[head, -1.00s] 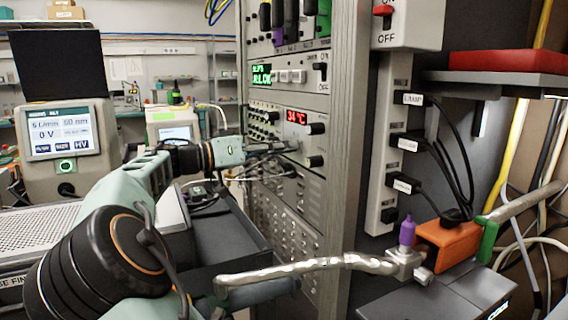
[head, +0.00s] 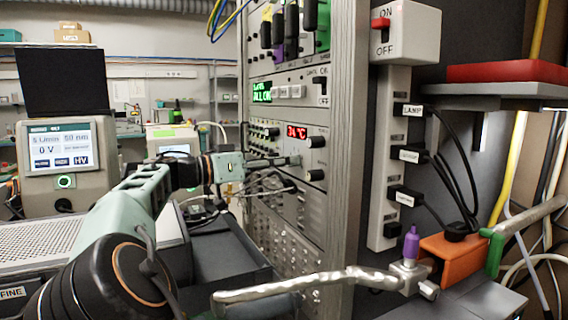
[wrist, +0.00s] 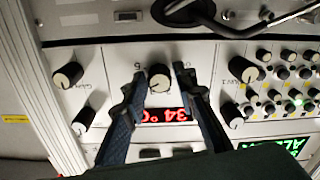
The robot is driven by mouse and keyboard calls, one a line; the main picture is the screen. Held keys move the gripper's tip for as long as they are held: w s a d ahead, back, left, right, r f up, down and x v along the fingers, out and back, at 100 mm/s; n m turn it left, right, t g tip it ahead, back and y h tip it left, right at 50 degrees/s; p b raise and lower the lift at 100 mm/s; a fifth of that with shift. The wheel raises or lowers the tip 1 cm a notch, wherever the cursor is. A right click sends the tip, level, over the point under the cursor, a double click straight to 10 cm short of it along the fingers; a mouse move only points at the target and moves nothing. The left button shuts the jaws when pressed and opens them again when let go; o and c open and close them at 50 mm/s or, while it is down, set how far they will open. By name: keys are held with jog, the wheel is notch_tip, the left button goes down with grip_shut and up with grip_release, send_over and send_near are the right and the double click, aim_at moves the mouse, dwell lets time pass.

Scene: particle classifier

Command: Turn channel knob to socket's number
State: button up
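My gripper (head: 284,161) is held up to the rack panel, just below the red 34 °C display (head: 297,132). In the wrist view my gripper (wrist: 161,80) is open, one finger on each side of a small black knob with a pale face (wrist: 159,79). The knob sits between the fingertips with narrow gaps beside it; contact cannot be told. The wrist view is upside down, and the display (wrist: 165,115) shows behind the knob. The socket strip (head: 385,215) at the right holds several black plugs with white labels, one reading LAMP (head: 411,110). Socket numbers are not legible.
Other knobs flank the centre one in the wrist view, at left (wrist: 68,75) and right (wrist: 242,69). In the head view a metal pipe (head: 290,285) and an orange block (head: 450,258) stand at the lower right.

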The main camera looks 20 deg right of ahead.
jog(key=shift+o, duration=0.8)
jog(key=a, duration=1.2)
jog(key=shift+s, duration=0.3)
